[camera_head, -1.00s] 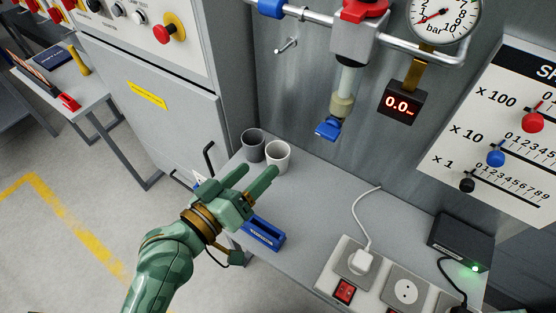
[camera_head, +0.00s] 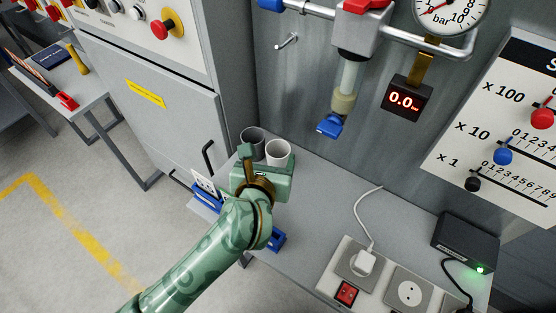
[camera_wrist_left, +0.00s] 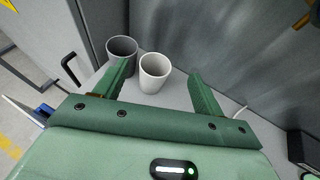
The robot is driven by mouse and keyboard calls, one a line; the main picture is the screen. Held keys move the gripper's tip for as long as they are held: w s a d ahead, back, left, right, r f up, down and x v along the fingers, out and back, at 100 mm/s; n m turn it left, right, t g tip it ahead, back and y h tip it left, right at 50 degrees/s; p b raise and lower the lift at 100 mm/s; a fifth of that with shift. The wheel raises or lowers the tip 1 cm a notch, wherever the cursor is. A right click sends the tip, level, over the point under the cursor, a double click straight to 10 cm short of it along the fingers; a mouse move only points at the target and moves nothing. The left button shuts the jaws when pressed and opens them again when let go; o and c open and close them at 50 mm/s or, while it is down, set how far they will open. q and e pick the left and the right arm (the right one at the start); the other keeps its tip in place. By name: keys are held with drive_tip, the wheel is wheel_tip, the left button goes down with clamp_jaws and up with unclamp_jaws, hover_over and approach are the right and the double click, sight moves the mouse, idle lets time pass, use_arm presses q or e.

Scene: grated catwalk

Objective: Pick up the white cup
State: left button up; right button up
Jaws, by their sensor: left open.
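The white cup (camera_head: 278,152) stands upright at the back left of the grey bench, by the wall. In the left wrist view the white cup (camera_wrist_left: 154,72) lies between my two spread fingers, nearer the left one, with clear space to the right finger. My left gripper (camera_head: 266,158) is open and empty, in front of the cup and hiding its lower part in the head view. In the wrist view its fingers (camera_wrist_left: 160,80) frame the cup without visible contact. My right gripper does not show.
A dark grey cup (camera_head: 253,143) stands just left of the white one, partly behind my left finger in the wrist view. A blue holder (camera_head: 276,240) sits at the bench's front. Power sockets (camera_head: 363,262) and a black box (camera_head: 466,243) stand to the right.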

use_arm(q)
drive_tip(key=b, duration=0.1)
approach(280, 144)
drive_tip(key=b+x, duration=0.2)
drive_tip(key=x, duration=0.2)
drive_tip(key=shift+w+d+f, duration=0.1)
drive_tip(key=shift+w+f, duration=0.15)
drive_tip(key=shift+r, duration=0.1)
drive_tip(key=c, duration=1)
drive_tip(key=shift+o, duration=0.2)
